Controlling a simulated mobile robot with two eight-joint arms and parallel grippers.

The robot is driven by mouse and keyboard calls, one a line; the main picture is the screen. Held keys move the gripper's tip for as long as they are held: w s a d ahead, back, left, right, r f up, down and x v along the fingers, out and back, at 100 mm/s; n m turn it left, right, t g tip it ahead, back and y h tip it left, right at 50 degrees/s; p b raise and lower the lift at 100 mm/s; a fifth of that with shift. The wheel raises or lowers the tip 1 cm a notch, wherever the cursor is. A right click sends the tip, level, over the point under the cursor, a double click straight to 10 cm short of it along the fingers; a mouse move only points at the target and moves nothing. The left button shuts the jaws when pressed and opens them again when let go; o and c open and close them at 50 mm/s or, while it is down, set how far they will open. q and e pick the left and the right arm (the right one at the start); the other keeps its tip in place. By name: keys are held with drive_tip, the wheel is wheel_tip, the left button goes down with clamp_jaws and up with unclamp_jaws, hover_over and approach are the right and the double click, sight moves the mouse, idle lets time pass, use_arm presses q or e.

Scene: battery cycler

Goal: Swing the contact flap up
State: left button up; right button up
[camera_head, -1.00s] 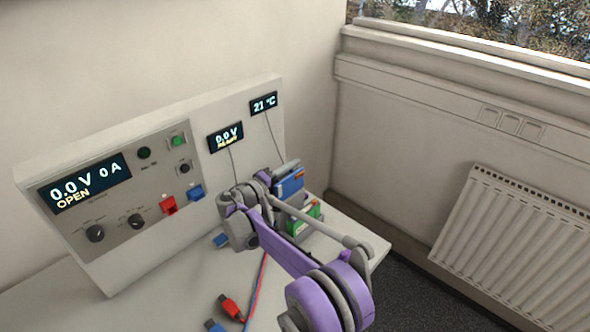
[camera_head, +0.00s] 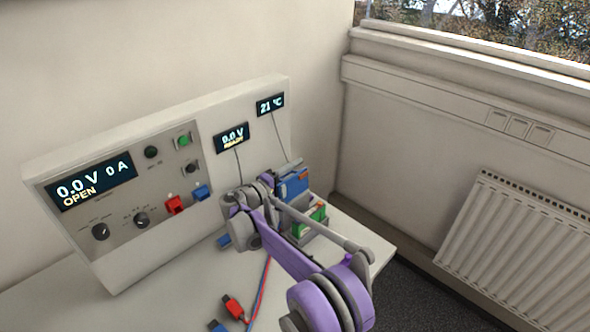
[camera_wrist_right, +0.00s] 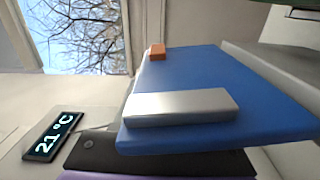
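A blue flap-like plate (camera_head: 292,184) with a small orange tab stands at the right end of the cycler, above a green part (camera_head: 312,219). I take it to be the contact flap. In the right wrist view the blue plate (camera_wrist_right: 215,80) fills the middle, with a silver block (camera_wrist_right: 180,107) on its face and the orange tab (camera_wrist_right: 157,51) at its far edge. My right arm reaches to this spot in the head view, with its gripper at or beside the plate. Its fingertips are hidden there, so their opening and contact are unclear. My left gripper is out of view.
The cycler panel (camera_head: 120,225) stands behind and to the left, with displays, knobs and red and blue sockets. A red plug (camera_head: 234,307) and a blue plug (camera_head: 217,326) lie on the table with their cables. A radiator (camera_head: 520,235) is at the right.

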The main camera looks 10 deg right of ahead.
drive_tip(key=shift+r, duration=0.1)
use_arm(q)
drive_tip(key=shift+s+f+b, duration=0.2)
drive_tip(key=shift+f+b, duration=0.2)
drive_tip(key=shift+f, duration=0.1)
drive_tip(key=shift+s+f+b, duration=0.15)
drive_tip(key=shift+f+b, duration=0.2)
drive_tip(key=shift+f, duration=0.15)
use_arm(e)
drive_tip(key=v, duration=1.1)
drive_tip(key=shift+d, duration=0.1)
